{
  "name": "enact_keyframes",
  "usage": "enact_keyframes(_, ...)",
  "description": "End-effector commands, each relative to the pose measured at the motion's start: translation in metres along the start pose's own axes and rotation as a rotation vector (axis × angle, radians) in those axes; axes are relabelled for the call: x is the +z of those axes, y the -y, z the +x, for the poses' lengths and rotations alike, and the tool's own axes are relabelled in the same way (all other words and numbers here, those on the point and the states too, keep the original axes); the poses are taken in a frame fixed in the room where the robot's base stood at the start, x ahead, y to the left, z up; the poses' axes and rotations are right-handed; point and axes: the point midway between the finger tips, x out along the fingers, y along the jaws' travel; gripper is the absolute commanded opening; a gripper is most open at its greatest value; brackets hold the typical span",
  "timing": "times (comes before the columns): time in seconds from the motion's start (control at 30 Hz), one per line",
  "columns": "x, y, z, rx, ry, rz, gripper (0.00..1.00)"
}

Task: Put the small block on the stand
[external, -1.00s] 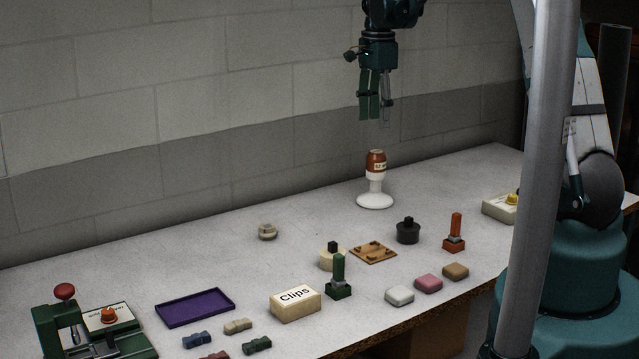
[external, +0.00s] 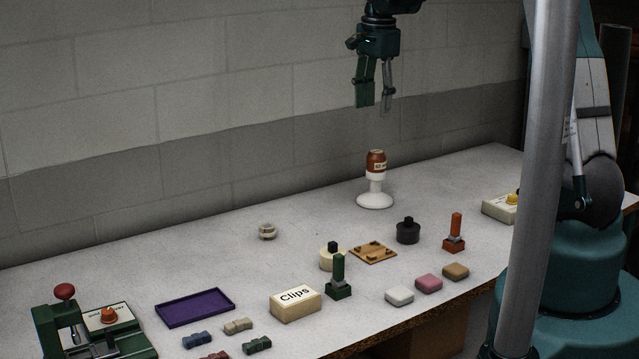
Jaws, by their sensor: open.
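A white stand (external: 375,200) with a round foot is upright at the back of the table. A reddish-brown rounded piece with a pale label band (external: 376,162) sits upright on top of it. My gripper (external: 375,108) is open and empty, pointing down in the air above the stand and apart from it. Three small rounded blocks lie at the front right: white (external: 399,295), pink (external: 428,283) and brown (external: 456,271). I cannot tell which thing is the task's small block.
A purple tray (external: 195,307), a Clips box (external: 295,303), a green stamp (external: 338,279) and an orange stamp (external: 454,234) stand on the table. A green press (external: 90,330) is at left. Several small bow-shaped pieces lie at front. The back left is mostly clear.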

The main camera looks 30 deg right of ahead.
Motion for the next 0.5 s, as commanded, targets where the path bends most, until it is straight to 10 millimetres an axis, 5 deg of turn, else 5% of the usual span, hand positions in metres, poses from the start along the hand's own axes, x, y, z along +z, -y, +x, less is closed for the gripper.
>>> enact_keyframes(0.5,0.053,-0.064,-0.076,-0.112,-0.036,-0.332,0.48)
